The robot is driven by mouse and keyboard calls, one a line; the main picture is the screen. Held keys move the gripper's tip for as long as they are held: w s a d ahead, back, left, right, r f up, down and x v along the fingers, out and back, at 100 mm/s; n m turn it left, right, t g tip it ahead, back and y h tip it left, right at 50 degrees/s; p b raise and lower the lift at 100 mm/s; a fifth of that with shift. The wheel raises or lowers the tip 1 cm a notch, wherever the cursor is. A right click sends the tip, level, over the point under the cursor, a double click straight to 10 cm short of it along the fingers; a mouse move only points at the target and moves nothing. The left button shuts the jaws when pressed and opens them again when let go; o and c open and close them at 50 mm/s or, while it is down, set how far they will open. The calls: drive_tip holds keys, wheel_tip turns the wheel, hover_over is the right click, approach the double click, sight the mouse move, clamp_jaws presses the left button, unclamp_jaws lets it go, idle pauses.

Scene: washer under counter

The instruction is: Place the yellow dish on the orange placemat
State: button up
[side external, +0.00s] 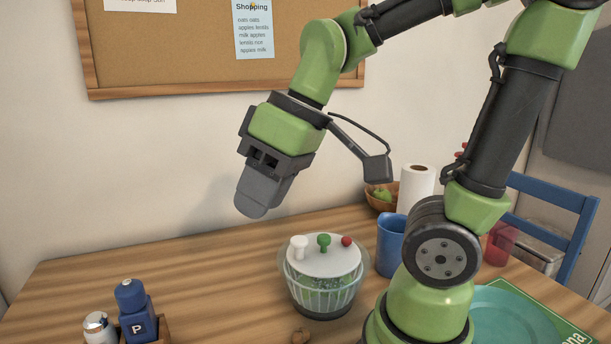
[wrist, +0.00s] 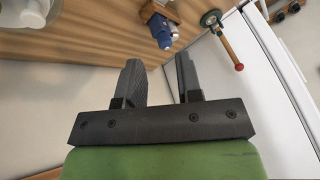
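Neither the yellow dish nor the orange placemat can be made out in either view. My gripper (side external: 252,200) is raised above the table, left of and higher than the salad spinner, pointing down and slightly left. In the wrist view its two fingers (wrist: 159,62) stand apart with nothing between them. From the side, one finger hides the other.
A salad spinner (side external: 322,280) stands mid-table, with a blue cup (side external: 391,245), fruit bowl (side external: 375,201) and paper roll (side external: 416,187) behind. A blue pepper mill (side external: 137,315) and shaker (side external: 99,328) stand front left. A teal plate (side external: 505,318) lies right. Table space left of the spinner is clear.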

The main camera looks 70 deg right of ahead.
drive_tip(key=s+m+t, duration=0.1)
drive_tip(key=s+d+r+m+t, duration=0.1)
drive_tip(key=s+m, duration=0.1)
drive_tip(key=s+r+m+h, duration=0.1)
drive_tip(key=shift+s+d+m+t, duration=0.2)
drive_tip(key=shift+s+m+t, duration=0.15)
drive_tip(key=shift+m+t, duration=0.05)
